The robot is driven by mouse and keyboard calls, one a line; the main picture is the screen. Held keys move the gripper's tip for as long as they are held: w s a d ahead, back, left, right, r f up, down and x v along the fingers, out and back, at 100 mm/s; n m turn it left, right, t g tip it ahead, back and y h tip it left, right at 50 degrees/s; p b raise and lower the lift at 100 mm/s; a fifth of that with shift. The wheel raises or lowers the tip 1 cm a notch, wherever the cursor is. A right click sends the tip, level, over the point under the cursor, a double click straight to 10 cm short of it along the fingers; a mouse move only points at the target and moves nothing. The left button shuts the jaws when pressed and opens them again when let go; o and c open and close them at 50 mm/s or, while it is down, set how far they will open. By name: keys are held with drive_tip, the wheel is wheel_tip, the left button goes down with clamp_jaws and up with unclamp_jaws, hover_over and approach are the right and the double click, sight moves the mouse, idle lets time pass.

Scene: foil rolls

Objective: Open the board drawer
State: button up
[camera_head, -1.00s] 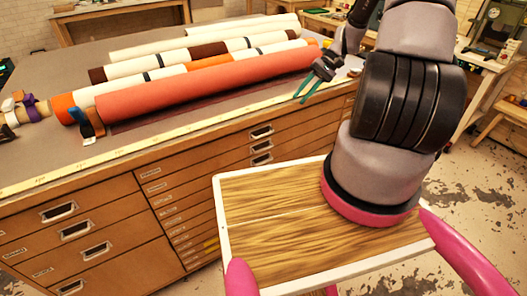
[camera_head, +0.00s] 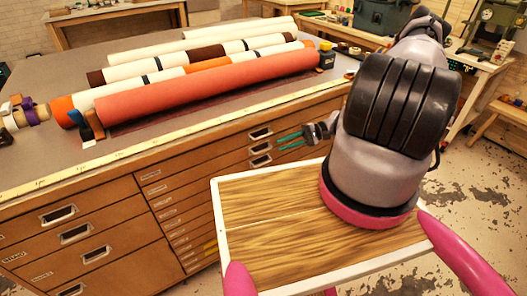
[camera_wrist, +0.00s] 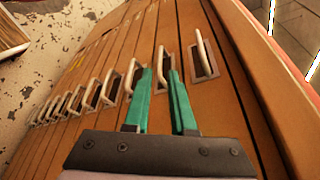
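The wooden drawer cabinet (camera_head: 120,215) has a right-hand column of drawers with metal pull handles. Three of its upper handles show in the head view, the middle one (camera_head: 261,147) being level with my gripper (camera_head: 281,142). The labels are too small to read, so I cannot tell which is the board drawer. The drawers in view look shut. In the wrist view my gripper (camera_wrist: 160,75) is open, its green fingers pointing at the drawer fronts. One handle (camera_wrist: 161,60) shows between the fingertips; I cannot tell whether they touch it. Another handle (camera_wrist: 204,55) is to the right.
Several rolls, including a long red one (camera_head: 210,85), lie on the cabinet top (camera_head: 120,60). A yellow measuring strip (camera_head: 150,145) runs along its front edge. My wood-topped base is close in front of the cabinet. A workbench (camera_head: 465,60) stands behind at right.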

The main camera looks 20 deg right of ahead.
sight(263, 151)
drive_tip(key=x, duration=0.8)
drive_tip(key=shift+a, duration=0.15)
clamp_jaws()
idle(1.1)
